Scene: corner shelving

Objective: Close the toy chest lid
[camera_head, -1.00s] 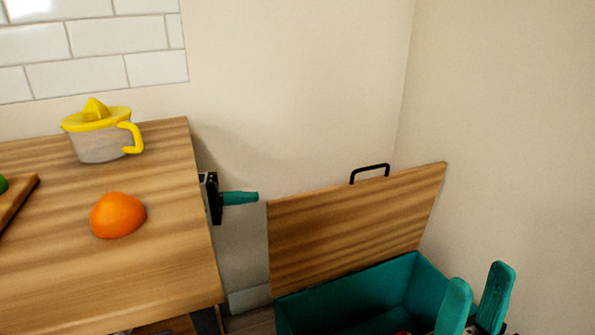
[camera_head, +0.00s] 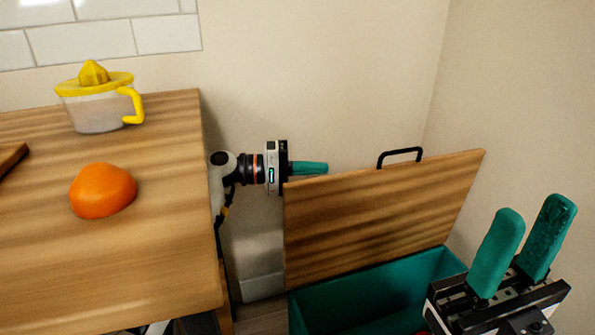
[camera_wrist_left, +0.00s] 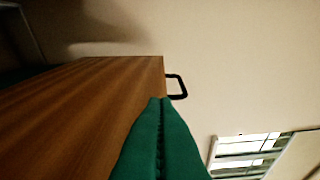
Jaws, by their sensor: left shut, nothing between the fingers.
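The toy chest (camera_head: 345,305) is a teal box at the lower middle of the head view. Its wooden lid (camera_head: 380,215) stands raised, with a black handle (camera_head: 400,155) on its top edge. My left gripper (camera_head: 326,168) is shut and empty, at the lid's upper left corner, by the wall side; I cannot tell whether it touches. In the left wrist view its teal fingers (camera_wrist_left: 161,130) are together, beside the lid (camera_wrist_left: 85,105), with the handle (camera_wrist_left: 177,87) beyond. My right gripper (camera_head: 526,240) is open and empty, fingers pointing up, in front of the chest at the right.
A wooden table (camera_head: 140,240) fills the left, with an orange (camera_head: 103,190), a yellow-topped juicer (camera_head: 98,100) and a board (camera_head: 10,158). My left arm is in the gap between table and chest. Walls close in behind and to the right.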

